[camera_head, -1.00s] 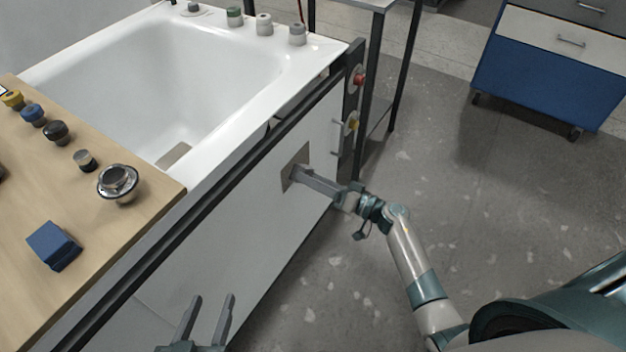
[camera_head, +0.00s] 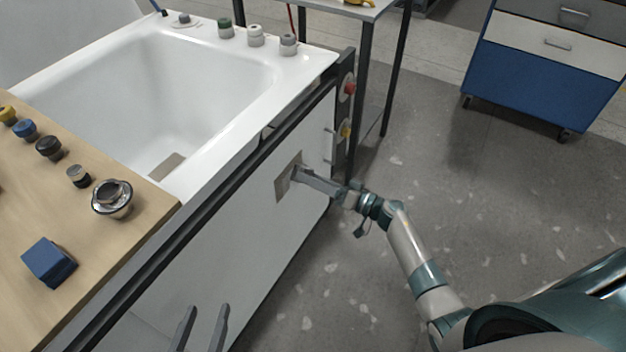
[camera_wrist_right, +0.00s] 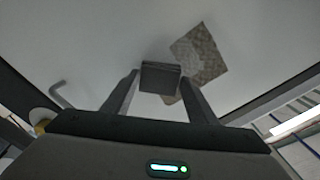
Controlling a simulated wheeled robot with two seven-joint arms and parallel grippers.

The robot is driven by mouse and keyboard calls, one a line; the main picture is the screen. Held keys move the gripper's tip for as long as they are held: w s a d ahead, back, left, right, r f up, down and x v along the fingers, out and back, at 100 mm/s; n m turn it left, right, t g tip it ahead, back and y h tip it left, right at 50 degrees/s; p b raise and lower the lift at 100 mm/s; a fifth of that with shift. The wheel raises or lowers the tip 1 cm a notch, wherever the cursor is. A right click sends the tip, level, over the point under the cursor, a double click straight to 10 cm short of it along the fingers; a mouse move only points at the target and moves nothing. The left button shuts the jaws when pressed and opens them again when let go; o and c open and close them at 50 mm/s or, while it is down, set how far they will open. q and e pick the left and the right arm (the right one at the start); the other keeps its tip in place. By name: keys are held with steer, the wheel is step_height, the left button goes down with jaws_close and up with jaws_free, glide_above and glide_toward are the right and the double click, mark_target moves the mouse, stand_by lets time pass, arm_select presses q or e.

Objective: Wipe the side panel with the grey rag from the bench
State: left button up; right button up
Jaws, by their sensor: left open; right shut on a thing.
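The white side panel (camera_head: 235,235) runs along the tub's near side. A square, mottled grey-brown patch (camera_head: 281,188) is on it near the far end and also shows in the right wrist view (camera_wrist_right: 207,50). My right gripper (camera_head: 297,174) is at this patch, shut on the grey rag (camera_wrist_right: 160,76), which looks like a small folded dark pad in the right wrist view. The rag overlaps part of the patch; whether it touches the panel I cannot tell. My left gripper (camera_head: 207,312) is open and empty in front of the panel, low in the head view.
The wooden bench (camera_head: 100,270) at left carries a blue block (camera_head: 49,261), a metal drain fitting (camera_head: 112,198) and several knobs. A red button (camera_head: 349,88) and a yellow knob (camera_head: 346,132) sit at the panel's far end. A blue drawer cart (camera_head: 535,85) stands back right. Floor between is clear.

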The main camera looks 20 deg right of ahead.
steer(key=shift+w+d, duration=1.1)
steer(key=shift+d, duration=0.3)
steer(key=shift+r, duration=0.1)
steer(key=shift+w+r+p, duration=0.1)
steer(key=shift+r+p, duration=0.85)
steer(key=shift+p, duration=0.45)
steer(key=shift+a, duration=0.1)
steer(key=shift+a+r, duration=0.1)
steer(key=s+a+p, duration=0.1)
steer(key=a+p, duration=0.1)
steer(key=shift+s+r+p, duration=0.1)
steer(key=shift+s+p, duration=0.25)
steer(key=shift+s+a+p, duration=0.3)
steer(key=shift+a+f, duration=0.1)
steer(key=shift+f, duration=0.1)
